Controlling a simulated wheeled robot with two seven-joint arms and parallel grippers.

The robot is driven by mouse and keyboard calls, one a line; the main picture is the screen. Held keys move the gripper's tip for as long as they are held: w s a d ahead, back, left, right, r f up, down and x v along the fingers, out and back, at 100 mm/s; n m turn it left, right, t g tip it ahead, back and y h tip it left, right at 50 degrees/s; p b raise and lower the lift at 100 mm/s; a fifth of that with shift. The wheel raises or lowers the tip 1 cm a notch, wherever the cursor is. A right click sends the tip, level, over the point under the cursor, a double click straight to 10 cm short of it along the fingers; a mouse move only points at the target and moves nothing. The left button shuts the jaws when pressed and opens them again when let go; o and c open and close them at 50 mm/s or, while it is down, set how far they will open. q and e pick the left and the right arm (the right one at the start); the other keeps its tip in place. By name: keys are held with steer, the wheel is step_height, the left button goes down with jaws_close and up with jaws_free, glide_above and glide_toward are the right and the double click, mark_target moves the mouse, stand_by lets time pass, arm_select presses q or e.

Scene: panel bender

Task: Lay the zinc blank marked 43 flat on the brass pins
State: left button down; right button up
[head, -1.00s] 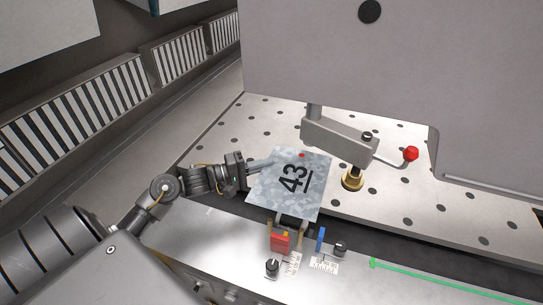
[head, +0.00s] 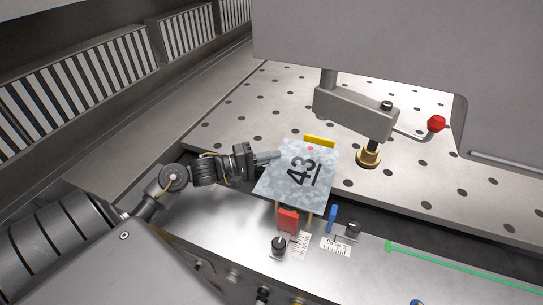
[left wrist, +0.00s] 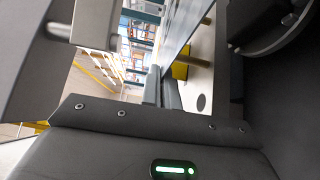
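The zinc blank marked 43 (head: 300,172) is a mottled grey plate with a small red dot at its far edge. My left gripper (head: 267,157) is shut on its left edge. In the left wrist view the fingers (left wrist: 162,90) close on the plate, seen nearly edge-on (left wrist: 182,32). Brass-coloured pins (head: 309,216) show at the blank's near edge, beside the red block, and one shows in the left wrist view (left wrist: 207,20). The blank hides most of what lies below it; whether it touches the pins I cannot tell. My right gripper is out of view.
A yellow block (head: 319,141) lies just beyond the blank. A red block (head: 288,220) and a blue tab (head: 332,218) stand at the near side. A grey clamp arm (head: 353,112) with a brass foot (head: 368,156) and red-knobbed lever (head: 436,123) stands to the right.

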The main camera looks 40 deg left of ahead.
arm_select(q)
steer(key=shift+f, duration=0.45)
steer(key=shift+f, duration=0.35)
steer(key=c, duration=2.1)
jaws_free()
steer(key=o, duration=0.5)
steer(key=shift+s+f, duration=0.1)
steer(key=shift+f, duration=0.05)
